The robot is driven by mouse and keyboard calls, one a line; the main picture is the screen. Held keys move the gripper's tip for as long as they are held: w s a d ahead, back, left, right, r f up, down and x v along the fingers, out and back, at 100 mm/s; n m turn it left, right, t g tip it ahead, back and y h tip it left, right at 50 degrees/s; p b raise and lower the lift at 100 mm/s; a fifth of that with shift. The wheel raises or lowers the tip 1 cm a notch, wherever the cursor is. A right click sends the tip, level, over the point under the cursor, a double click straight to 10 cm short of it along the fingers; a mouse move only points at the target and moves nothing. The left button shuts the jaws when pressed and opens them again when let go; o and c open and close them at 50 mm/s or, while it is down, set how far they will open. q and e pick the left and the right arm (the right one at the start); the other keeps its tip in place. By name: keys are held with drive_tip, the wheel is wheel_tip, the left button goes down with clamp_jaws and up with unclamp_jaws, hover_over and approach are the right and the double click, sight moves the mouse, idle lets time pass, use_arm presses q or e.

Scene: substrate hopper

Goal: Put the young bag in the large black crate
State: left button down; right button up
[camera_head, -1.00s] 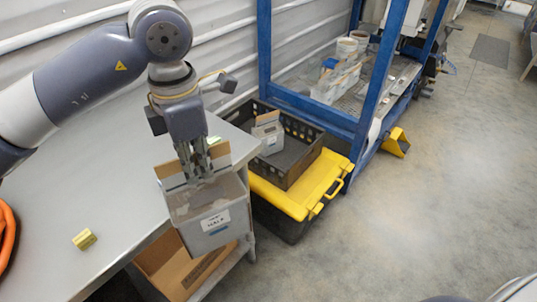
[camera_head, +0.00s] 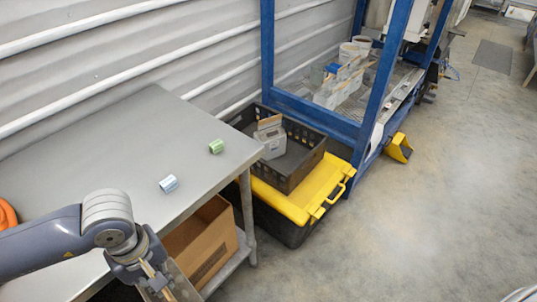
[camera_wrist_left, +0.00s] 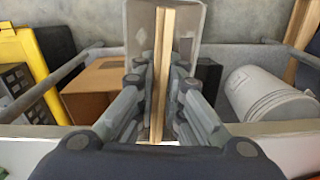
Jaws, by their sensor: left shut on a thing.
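My left gripper (camera_head: 155,283) is low at the bottom left in the head view, in front of the table's front edge. Its fingers are shut on the brown top strip (camera_wrist_left: 162,75) of a grey bag (camera_wrist_left: 190,20), which shows upright between them in the left wrist view. Only a grey sliver of this bag (camera_head: 183,287) shows in the head view; its label is out of sight. The large black crate (camera_head: 303,170) stands right of the table on a yellow-lidded box. A similar grey bag (camera_head: 272,145) with a brown top stands inside it. My right gripper is not in view.
The yellow lid (camera_head: 305,205) juts out before the crate. A blue frame (camera_head: 267,50) stands behind. The floor at right is clear.

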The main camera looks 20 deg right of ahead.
use_arm(q)
drive_tip(key=s+a+f+m, duration=0.1)
drive_tip(key=f, duration=0.1)
drive_tip(key=s+a+f+m, duration=0.1)
drive_tip(key=f+m, duration=0.1)
drive_tip(key=s+a+f+m, duration=0.1)
drive_tip(key=f+m, duration=0.1)
drive_tip(key=shift+s+a, duration=0.1)
drive_tip(key=shift+a, duration=0.3)
drive_tip(key=shift+s+f+m, duration=0.15)
drive_tip(key=shift+f+m, duration=0.25)
drive_tip(key=shift+m, duration=0.1)
drive_tip(key=shift+a, duration=0.15)
